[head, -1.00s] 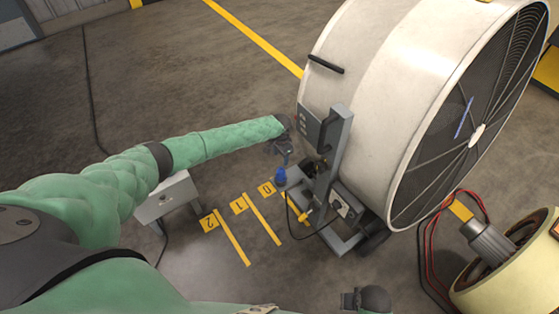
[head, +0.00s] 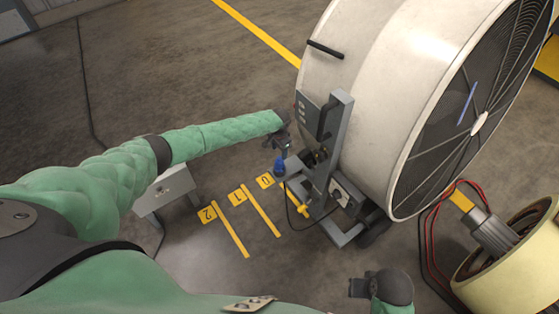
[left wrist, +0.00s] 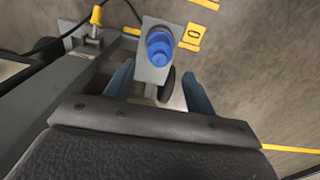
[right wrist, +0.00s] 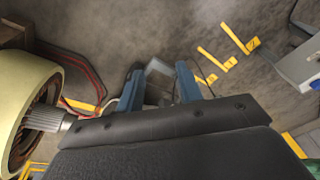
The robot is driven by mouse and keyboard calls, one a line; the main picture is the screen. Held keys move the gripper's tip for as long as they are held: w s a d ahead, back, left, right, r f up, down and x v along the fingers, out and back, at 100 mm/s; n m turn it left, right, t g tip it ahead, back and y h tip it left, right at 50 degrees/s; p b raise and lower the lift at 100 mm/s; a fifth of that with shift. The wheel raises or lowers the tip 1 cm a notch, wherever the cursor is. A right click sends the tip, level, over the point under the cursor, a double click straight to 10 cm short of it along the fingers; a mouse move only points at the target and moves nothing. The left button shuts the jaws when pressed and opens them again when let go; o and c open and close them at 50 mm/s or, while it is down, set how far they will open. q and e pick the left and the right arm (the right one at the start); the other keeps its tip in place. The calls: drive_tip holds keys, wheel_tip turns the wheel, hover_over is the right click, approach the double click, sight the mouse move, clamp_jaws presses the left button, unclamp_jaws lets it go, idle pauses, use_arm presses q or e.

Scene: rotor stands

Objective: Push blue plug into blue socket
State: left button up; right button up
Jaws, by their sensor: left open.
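A blue stepped round connector (left wrist: 160,47) stands on a small grey plate (left wrist: 153,72) in the left wrist view. It also shows in the head view (head: 279,166), at the left side of the big fan's grey stand. I cannot tell where the plug ends and the socket begins. My left gripper (head: 284,145) is just above the connector. In the left wrist view its fingers (left wrist: 159,76) are spread, with the connector ahead of the gap, not gripped. My right gripper (head: 358,288) is low in the head view, away from the connector. Its fingers (right wrist: 158,80) are apart and empty.
The large white fan (head: 390,75) stands right of my left gripper. A yellow connector (head: 304,211) with a black cable is beside its stand. A motor (head: 520,255) with red cables lies right. A grey box (head: 168,190) stands left. Yellow floor marks (head: 228,228) lie between.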

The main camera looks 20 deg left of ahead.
sight(280, 158)
use_arm(q)
drive_tip(key=shift+f+b, duration=0.5)
drive_tip(key=shift+f, duration=0.6)
wheel_tip(280, 158, down, 3)
drive_tip(key=shift+b, duration=1.15)
drive_tip(key=shift+f+b, duration=0.35)
drive_tip(key=shift+f, duration=0.3)
use_arm(e)
drive_tip(key=shift+n+t+y, duration=0.3)
drive_tip(key=shift+t+y, duration=0.3)
drive_tip(key=shift+w+a+f, duration=0.1)
drive_tip(key=shift+a+f, duration=0.05)
drive_tip(key=shift+a, duration=0.5)
drive_tip(key=shift+w+a+f, duration=0.1)
drive_tip(key=shift+a+f, duration=0.05)
drive_tip(key=shift+a, duration=0.5)
drive_tip(key=shift+w+a+f, duration=0.1)
drive_tip(key=shift+a+f, duration=0.05)
drive_tip(key=shift+a, duration=0.5)
